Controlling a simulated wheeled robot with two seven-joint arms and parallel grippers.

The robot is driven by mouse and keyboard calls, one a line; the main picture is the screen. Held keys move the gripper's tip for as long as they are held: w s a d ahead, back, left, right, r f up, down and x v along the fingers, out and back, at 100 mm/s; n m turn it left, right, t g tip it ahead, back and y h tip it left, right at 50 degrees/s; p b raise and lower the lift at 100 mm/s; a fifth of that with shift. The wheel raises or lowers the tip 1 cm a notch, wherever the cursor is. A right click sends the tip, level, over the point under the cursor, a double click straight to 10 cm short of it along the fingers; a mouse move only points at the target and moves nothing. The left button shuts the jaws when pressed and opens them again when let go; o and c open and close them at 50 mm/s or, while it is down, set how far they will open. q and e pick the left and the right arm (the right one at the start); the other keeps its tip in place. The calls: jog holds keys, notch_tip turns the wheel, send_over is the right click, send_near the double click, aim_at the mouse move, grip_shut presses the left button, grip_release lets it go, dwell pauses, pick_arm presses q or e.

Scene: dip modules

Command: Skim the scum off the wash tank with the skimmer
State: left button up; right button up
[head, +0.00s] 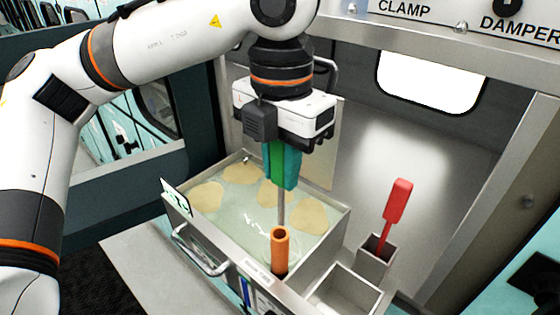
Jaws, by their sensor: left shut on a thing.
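The wash tank (335,222) is an open metal box of pale greenish liquid in the middle of the head view. Several beige scum patches (294,210) lie on the liquid, some at the left and back, one at the right. My left gripper (282,146) is above the tank, pointing down, shut on the green handle of a tool (281,170), which I take to be the skimmer. Its thin metal shaft runs down to just behind or at the top of an orange tube (280,252). I cannot see the tool's lower end. My right gripper is out of view.
A red-handled tool (397,203) stands in a narrow metal holder (375,262) to the right of the tank. An empty-looking open metal bin (345,292) is at the front. A bar handle (203,262) sticks out from the tank's front left. Metal cabinet walls enclose the back and right.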

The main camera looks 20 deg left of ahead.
pick_arm(q)
jog(key=w+d+p, duration=0.1)
jog(key=w+d, duration=0.2)
jog(key=w, duration=0.4)
jog(key=shift+w, duration=0.4)
dwell(0.5)
jog(key=w+a, duration=0.3)
jog(key=a, duration=0.5)
jog(key=shift+w+a, duration=0.3)
jog(key=shift+a, duration=0.1)
dwell(0.8)
